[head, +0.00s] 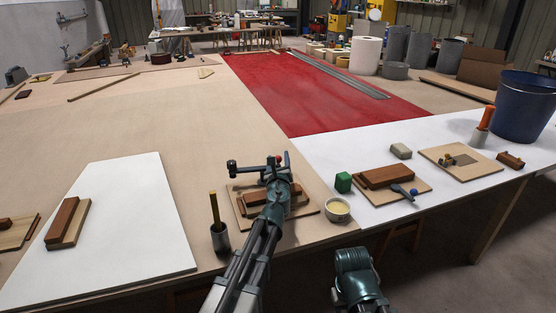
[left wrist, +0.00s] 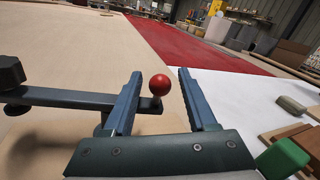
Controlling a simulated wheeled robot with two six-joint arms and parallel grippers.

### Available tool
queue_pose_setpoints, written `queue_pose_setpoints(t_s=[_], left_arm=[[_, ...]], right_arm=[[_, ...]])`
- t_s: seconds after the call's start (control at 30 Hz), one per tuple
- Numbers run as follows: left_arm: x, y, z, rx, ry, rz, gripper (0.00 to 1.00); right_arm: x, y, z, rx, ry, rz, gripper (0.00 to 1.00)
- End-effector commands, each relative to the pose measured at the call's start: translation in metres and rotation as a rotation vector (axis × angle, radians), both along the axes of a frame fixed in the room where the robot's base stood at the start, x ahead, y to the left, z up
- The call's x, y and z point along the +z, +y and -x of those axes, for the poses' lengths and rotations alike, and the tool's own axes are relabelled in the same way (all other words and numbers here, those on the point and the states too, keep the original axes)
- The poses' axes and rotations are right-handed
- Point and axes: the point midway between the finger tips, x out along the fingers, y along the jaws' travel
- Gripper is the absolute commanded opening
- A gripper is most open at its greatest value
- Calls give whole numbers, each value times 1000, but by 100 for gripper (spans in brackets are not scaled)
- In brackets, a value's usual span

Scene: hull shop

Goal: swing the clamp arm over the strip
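The clamp arm, a dark bar (left wrist: 65,97) with a black knob at its left end, runs from the left to a red ball handle (left wrist: 160,85) in the left wrist view. In the head view the black knob end (head: 232,168) stands out to the left of the strip. The brown wooden strip (head: 252,197) lies on a board (head: 308,208), partly hidden by my left arm. My left gripper (head: 279,164) is open above the far side of the board; in the left wrist view its fingers (left wrist: 160,73) stand either side of the red ball with gaps visible. My right gripper's fingers are not visible.
A cup with a stick (head: 220,238) stands left of the board. A green block (head: 343,183) and a bowl of yellowish contents (head: 338,209) stand close on its right. Further right are another board with brown blocks (head: 386,176) and a blue bucket (head: 523,105).

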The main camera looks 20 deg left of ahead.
Motion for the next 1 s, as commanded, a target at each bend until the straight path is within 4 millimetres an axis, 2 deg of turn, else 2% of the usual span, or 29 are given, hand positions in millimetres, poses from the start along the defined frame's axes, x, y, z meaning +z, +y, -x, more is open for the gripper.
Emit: queue_pose_setpoints(t_s=[0.03, 0.3, 1.0], left_arm=[[0, 0, 0, 0, 0, 0, 46], [0, 0, 0, 0, 0, 0, 0], [0, 0, 0, 1, 0, 0, 0]], right_arm=[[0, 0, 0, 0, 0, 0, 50], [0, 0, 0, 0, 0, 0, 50], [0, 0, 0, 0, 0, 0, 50]])
